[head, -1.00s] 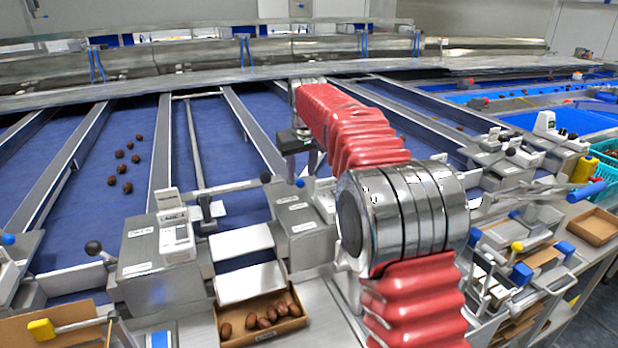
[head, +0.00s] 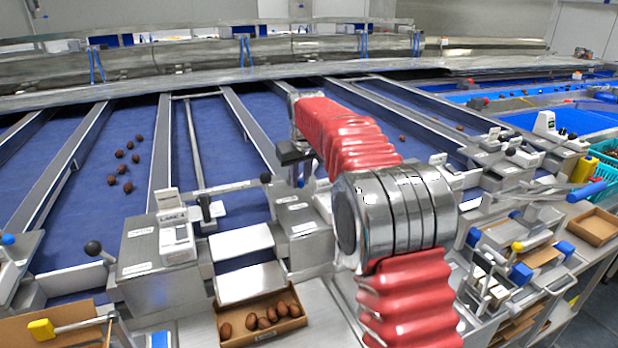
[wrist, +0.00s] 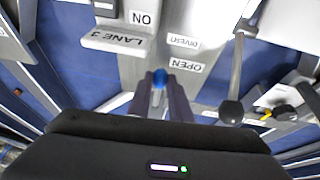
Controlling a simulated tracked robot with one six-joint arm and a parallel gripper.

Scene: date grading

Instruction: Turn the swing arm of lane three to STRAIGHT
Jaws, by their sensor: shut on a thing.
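The blue knob (wrist: 159,77) of lane three's swing arm lies between my two fingertips in the wrist view. My gripper (wrist: 160,88) is shut on it. In the head view, my gripper (head: 301,175) reaches down by the lane three housing, with the blue knob (head: 300,183) at its tips. The LANE 3 label (wrist: 114,42) appears upside down beside it. A DIVERT label (wrist: 184,42) and an OPEN label (wrist: 186,65) lie just beyond the fingers. Most of the swing arm is hidden, and I cannot read a STRAIGHT mark.
A grey lever with a black knob (wrist: 231,111) stands right of my fingers in the wrist view. A box of dates (head: 262,318) sits in front. Several dates lie on a blue belt.

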